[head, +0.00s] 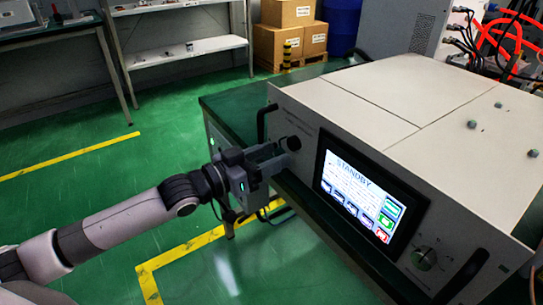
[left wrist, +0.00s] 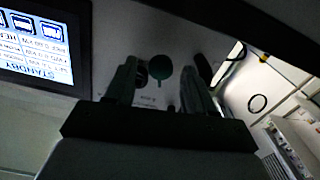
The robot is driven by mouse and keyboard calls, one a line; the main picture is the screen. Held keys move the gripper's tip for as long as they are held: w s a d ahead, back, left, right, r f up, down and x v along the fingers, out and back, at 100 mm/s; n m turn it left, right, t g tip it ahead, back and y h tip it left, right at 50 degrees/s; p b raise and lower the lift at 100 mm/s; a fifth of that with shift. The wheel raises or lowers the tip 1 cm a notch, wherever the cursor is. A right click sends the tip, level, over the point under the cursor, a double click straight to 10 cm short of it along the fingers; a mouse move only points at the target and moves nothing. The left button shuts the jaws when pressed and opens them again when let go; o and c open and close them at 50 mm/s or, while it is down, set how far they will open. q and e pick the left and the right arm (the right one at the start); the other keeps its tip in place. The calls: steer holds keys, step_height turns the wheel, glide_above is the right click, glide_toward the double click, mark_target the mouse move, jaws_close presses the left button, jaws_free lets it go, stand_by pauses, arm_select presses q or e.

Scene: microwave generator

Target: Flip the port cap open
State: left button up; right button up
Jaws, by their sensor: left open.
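The generator (head: 400,85) is a large cream box with a grey front panel. The port cap (head: 293,143) is a small dark round piece at the left of that panel. In the left wrist view a dark greenish disc, which looks like the port cap (left wrist: 160,67), shows between the fingers, with a darker shape at its left. My left gripper (head: 278,152) is open in front of the panel, its fingers pointing at the cap. Both fingers also show in the left wrist view (left wrist: 159,80). I cannot tell whether they touch the cap. My right gripper is out of view.
A lit touchscreen (head: 358,190) reading STANDBY sits right of the cap, with a dial (head: 424,258) beyond it. A black handle (head: 263,122) stands at the panel's left edge. Cardboard boxes (head: 290,38) and a shelf (head: 180,50) are behind. Green floor is free at left.

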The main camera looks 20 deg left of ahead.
arm_select(q)
jaws_close()
steer(key=shift+w+a+r+m+p, duration=0.1)
steer(key=shift+w+a+m+p, duration=0.1)
steer(key=shift+m+p, duration=0.5)
steer(key=shift+a+m, duration=0.1)
steer(key=shift+m, duration=0.6)
jaws_free()
